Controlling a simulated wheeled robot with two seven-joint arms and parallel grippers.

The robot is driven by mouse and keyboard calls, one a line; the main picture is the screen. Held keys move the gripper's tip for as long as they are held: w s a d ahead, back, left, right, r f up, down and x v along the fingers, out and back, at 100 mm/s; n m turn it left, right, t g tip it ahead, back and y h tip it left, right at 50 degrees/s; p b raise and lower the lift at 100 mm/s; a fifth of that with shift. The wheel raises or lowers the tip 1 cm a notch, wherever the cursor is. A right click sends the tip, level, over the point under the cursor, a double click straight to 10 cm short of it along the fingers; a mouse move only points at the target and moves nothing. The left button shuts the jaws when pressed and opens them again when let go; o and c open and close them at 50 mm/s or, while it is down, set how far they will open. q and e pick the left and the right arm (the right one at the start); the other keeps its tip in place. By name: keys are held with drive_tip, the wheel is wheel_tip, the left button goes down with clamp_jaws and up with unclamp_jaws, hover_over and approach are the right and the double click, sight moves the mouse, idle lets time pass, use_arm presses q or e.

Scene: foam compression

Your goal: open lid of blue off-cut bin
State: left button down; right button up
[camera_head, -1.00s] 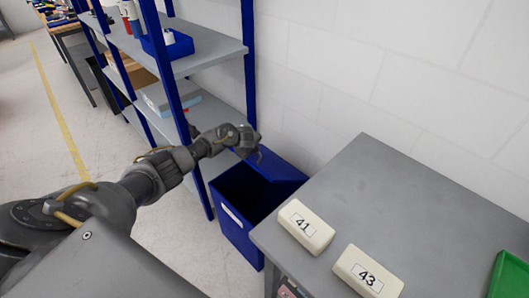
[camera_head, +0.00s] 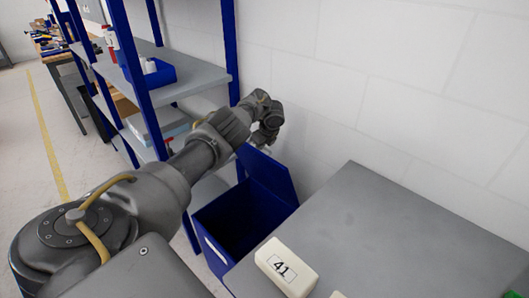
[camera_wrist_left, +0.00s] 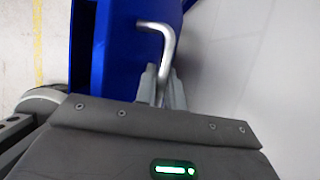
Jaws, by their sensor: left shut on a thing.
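The blue off-cut bin (camera_head: 207,232) stands on the floor between the shelf rack and the grey table. Its lid (camera_head: 268,176) is raised steeply at the wall side, and the dark inside shows. My left gripper (camera_head: 262,142) is at the top edge of the lid, partly hidden behind my wrist and the lid. In the left wrist view my gripper (camera_wrist_left: 162,88) is shut on a bent metal handle (camera_wrist_left: 162,34) fixed to the blue lid (camera_wrist_left: 120,45). My right gripper is not in view.
A grey table (camera_head: 375,240) stands right of the bin, with a cream block marked 41 (camera_head: 285,268) near its edge. A blue-post shelf rack (camera_head: 200,82) stands close to the left of my arm. A white wall (camera_head: 400,90) is behind the lid.

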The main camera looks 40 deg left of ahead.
use_arm(q)
drive_tip(key=shift+w+a+r, duration=0.15)
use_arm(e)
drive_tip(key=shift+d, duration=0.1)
use_arm(q)
drive_tip(key=c, duration=1.8)
unclamp_jaws()
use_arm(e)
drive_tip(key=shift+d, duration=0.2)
use_arm(q)
drive_tip(key=shift+o, duration=0.2)
drive_tip(key=shift+w+d+r, duration=0.1)
drive_tip(key=shift+d+r, duration=0.1)
drive_tip(key=p+v, duration=0.1)
drive_tip(key=v, duration=0.9)
drive_tip(key=shift+r, duration=0.1)
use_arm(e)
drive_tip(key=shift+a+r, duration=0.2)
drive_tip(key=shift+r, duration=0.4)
use_arm(q)
drive_tip(key=shift+a, duration=0.1)
